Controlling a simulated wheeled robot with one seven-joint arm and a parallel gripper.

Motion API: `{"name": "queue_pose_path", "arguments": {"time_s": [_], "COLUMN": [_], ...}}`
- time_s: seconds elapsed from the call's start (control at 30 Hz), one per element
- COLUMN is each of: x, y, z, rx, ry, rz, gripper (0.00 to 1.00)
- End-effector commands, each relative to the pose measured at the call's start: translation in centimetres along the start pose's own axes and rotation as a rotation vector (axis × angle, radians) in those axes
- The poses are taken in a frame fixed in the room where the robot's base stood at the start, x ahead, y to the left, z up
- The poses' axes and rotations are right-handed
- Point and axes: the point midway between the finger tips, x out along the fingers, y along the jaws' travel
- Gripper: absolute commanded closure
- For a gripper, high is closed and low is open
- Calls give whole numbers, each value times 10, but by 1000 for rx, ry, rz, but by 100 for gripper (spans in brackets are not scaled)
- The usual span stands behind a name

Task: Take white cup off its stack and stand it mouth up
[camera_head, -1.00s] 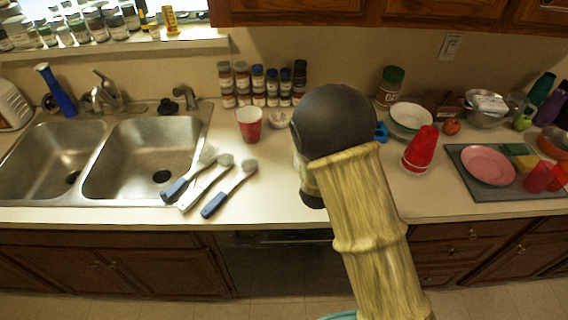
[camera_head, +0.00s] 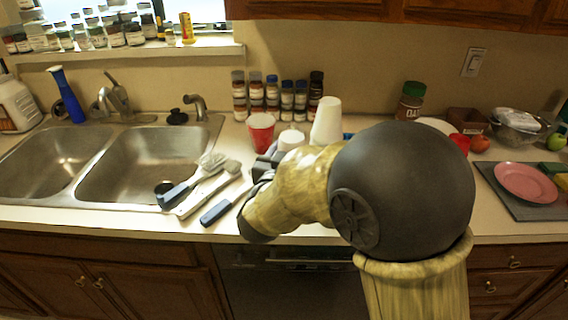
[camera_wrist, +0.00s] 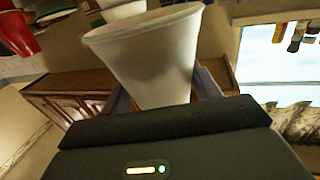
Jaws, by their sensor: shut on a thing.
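A white cup (camera_wrist: 150,55) fills the middle of the wrist view, and my gripper (camera_wrist: 165,95) is shut on it. Another white cup (camera_wrist: 124,10) shows at the wrist view's top edge, apart from the held one.
A red cup (camera_head: 261,131) stands left of the held cup, in front of spice jars (camera_head: 272,95). Blue-handled brushes (camera_head: 195,185) lie between the sink (camera_head: 135,165) and my gripper. A pink plate (camera_head: 525,182) is on the right. My arm hides the middle counter.

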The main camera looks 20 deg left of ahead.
Motion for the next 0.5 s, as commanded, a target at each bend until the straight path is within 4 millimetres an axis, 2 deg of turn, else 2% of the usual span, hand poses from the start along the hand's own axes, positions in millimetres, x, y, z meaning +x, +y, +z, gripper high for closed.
{"name": "queue_pose_path", "arguments": {"time_s": [0.33, 0.5], "x": [1, 1], "y": [0, -1], "z": [-2, -4], "rx": [-10, -75], "ry": [0, -1], "rz": [1, 0], "gripper": [59, 59]}}
